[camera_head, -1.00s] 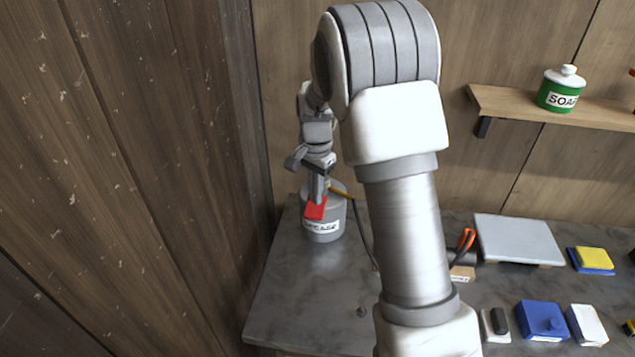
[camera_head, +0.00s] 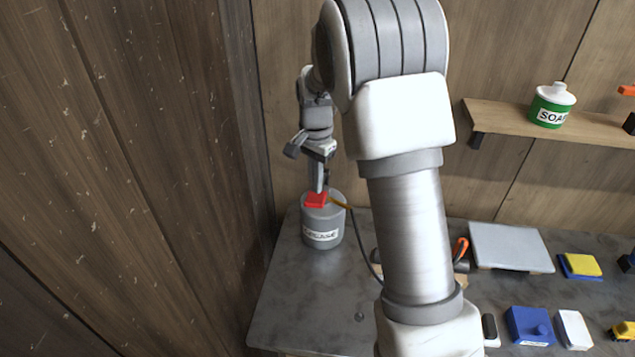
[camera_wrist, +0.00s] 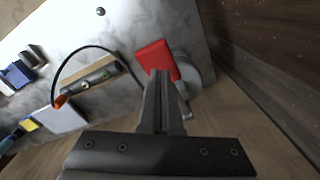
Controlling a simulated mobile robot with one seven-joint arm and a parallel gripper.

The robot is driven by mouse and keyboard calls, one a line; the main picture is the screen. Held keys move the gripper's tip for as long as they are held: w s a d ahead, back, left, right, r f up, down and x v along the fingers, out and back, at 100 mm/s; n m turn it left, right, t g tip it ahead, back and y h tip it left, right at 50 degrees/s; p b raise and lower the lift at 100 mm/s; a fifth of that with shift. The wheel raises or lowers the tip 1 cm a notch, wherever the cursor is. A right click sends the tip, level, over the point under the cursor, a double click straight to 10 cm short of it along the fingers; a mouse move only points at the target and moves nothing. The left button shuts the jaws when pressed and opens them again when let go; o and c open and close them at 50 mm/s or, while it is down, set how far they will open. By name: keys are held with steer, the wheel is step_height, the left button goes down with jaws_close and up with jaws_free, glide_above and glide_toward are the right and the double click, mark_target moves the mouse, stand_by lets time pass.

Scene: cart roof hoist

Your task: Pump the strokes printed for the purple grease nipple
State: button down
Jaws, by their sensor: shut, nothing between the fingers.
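The grey grease pot (camera_head: 321,232), labelled "GREASE", stands at the back left of the bench. A red pad (camera_head: 316,200) is at its top; it also shows in the wrist view (camera_wrist: 157,60). My gripper (camera_head: 318,188) is shut and empty, its fingertips right at the red pad. In the wrist view the closed fingers (camera_wrist: 160,80) overlap the pad's lower edge; I cannot tell whether they touch. I cannot make out a purple nipple or printed strokes.
A wooden wall (camera_head: 170,180) stands close on the left. A grey slab (camera_head: 512,247), a blue block (camera_head: 528,325) and a yellow-and-blue piece (camera_head: 581,266) lie on the right. A shelf (camera_head: 500,116) holds a green soap jar (camera_head: 551,106). My arm hides the bench's middle.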

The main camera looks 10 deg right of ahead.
stand_by(0.4)
step_height(320, 180, down, 9)
steer(key=b, duration=0.6)
step_height(320, 180, up, 9)
steer(key=p, duration=0.6)
step_height(320, 180, up, 6)
steer(key=p, duration=0.4)
steer(key=shift+p, duration=0.4)
stand_by(0.7)
